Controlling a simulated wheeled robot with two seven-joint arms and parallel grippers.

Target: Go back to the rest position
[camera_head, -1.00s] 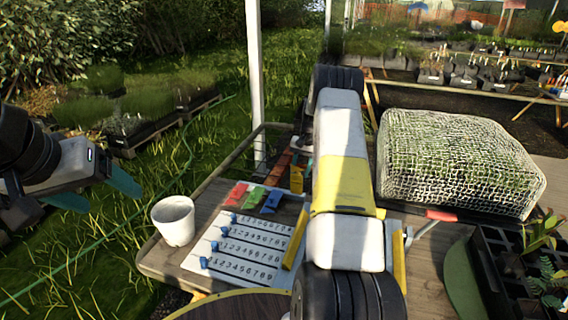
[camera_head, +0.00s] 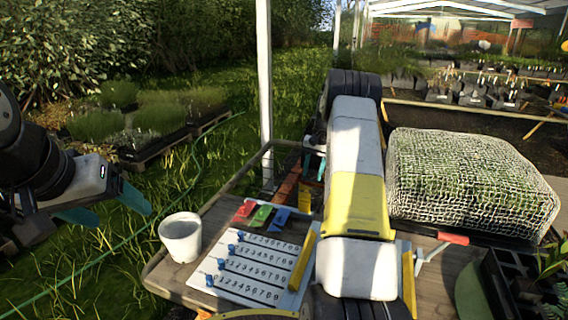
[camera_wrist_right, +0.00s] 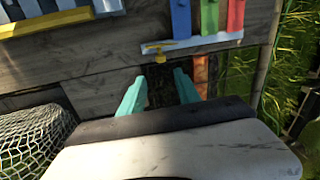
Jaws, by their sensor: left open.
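My left gripper (camera_head: 104,206) is at the left of the head view, with its two teal fingers apart and nothing between them. It hangs over the grass, left of the white cup and apart from the table. My right arm crosses the middle of the head view over the table and mostly hides its own gripper. In the right wrist view, the right gripper (camera_wrist_right: 158,94) has its teal fingers apart, with dark ground or a dark gap behind them. I see no held object there.
The wooden table (camera_head: 160,275) bears a white cup (camera_head: 181,238), a number board (camera_head: 262,262) with blue sliders, and red, green and blue strips. A netted plant block (camera_head: 470,175) and a black pot tray (camera_head: 500,290) are at right. A white post (camera_head: 264,90) stands behind.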

